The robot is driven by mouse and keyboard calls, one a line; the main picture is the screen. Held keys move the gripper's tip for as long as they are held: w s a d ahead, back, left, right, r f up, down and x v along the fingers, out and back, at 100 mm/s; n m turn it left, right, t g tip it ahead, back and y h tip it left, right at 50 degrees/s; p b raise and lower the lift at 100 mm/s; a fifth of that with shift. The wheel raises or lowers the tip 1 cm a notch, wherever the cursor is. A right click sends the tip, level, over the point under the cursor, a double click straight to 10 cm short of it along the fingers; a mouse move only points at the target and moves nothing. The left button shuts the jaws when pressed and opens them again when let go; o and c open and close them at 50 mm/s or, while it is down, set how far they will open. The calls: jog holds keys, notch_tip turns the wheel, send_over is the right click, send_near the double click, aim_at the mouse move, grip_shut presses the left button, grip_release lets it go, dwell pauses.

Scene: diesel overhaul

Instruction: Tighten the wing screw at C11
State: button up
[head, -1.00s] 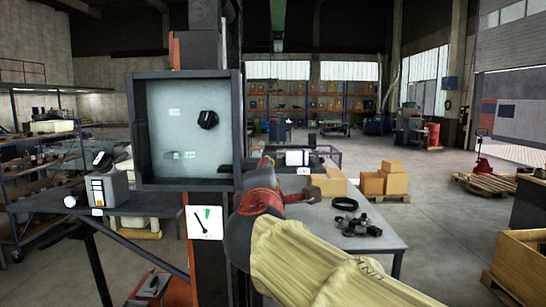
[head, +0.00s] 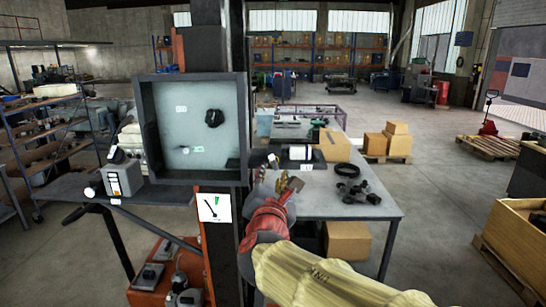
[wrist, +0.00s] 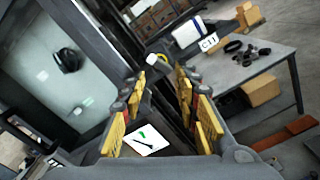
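The C11 label (wrist: 209,42) shows in the wrist view below a white box-shaped unit (wrist: 187,33) on a dark bracket. A small white-ended knob (wrist: 157,60) sits left of the label; I cannot tell if it is the wing screw. My gripper (wrist: 158,95) is open, its yellow fingers apart with nothing held between them. The knob appears beyond the fingertips, in line with the gap. In the head view the white unit (head: 300,153) is just past my gripper (head: 270,183), which partly hides the area.
A grey open-fronted box (head: 190,125) with a black knob stands left of my arm. A grey table (head: 345,205) with dark parts lies behind my gripper. Cardboard boxes (head: 395,140) stand farther back.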

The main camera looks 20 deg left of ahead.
aim_at(274, 164)
jog(key=n+p, duration=0.3)
jog(key=w+n+p, duration=0.1)
jog(key=n+p, duration=0.2)
jog(key=n, duration=0.1)
jog(key=n+p, duration=0.2)
jog(key=n, duration=0.1)
jog(key=shift+w+a+n+p, duration=0.2)
jog(key=shift+w+n+p, duration=0.05)
jog(key=shift+n+p, duration=0.15)
jog(key=shift+w+a+f+b, duration=0.15)
jog(key=shift+w+b, duration=0.3)
jog(key=shift+w, duration=0.25)
jog(key=shift+s, duration=0.1)
jog(key=shift+b, duration=0.35)
jog(key=shift+b+x, duration=0.6)
jog(key=shift+x, duration=1.4)
